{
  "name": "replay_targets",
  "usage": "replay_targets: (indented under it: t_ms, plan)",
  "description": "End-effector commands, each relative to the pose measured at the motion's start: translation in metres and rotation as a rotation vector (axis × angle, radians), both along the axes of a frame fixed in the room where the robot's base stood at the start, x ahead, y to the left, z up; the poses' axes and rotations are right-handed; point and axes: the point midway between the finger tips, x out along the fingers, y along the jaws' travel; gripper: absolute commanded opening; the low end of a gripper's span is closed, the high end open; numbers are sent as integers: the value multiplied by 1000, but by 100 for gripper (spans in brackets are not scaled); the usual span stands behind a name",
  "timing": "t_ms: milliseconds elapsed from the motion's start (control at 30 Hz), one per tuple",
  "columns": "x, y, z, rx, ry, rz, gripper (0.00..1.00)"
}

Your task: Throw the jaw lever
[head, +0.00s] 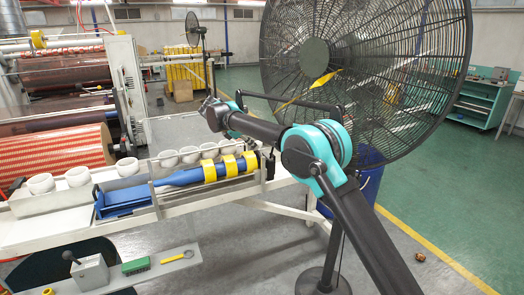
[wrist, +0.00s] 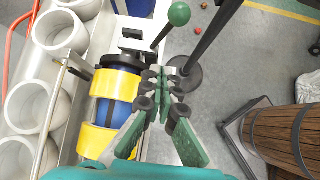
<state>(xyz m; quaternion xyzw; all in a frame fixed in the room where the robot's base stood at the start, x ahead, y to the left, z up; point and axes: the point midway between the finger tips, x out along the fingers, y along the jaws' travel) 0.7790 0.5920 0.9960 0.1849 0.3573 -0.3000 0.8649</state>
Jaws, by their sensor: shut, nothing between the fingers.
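A lever with a green ball knob (wrist: 178,14) on a thin rod stands beyond the end of the blue shaft in the wrist view. I cannot make it out in the head view. I cannot tell whether it is the jaw lever. Another lever with a dark knob (head: 68,256) rises from a grey box at the lower left of the head view. The blue shaft (head: 188,178) carries yellow tape rolls (head: 230,165). My gripper (wrist: 163,82) is shut and empty, right of the yellow rolls (wrist: 115,85) and apart from the green knob. The head view shows it (head: 213,112) above the shaft.
White cups (head: 169,158) line the bench behind the shaft. A large fan (head: 340,50) stands behind my arm; its pole (wrist: 212,38) is close right of the green knob. A wooden barrel (wrist: 290,135) stands at right. Open floor (head: 450,180) lies at right.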

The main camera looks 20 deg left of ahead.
Motion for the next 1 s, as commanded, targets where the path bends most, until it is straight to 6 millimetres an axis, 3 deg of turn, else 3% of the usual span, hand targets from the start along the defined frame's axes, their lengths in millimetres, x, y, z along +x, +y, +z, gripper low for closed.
replay_targets:
  t_ms: [100,300,1000]
  plan:
    - [-3,16,8,-1,0,2,0]
    - [-5,28,15,1,-1,1,0]
    - [-5,26,18,14,7,-2,0]
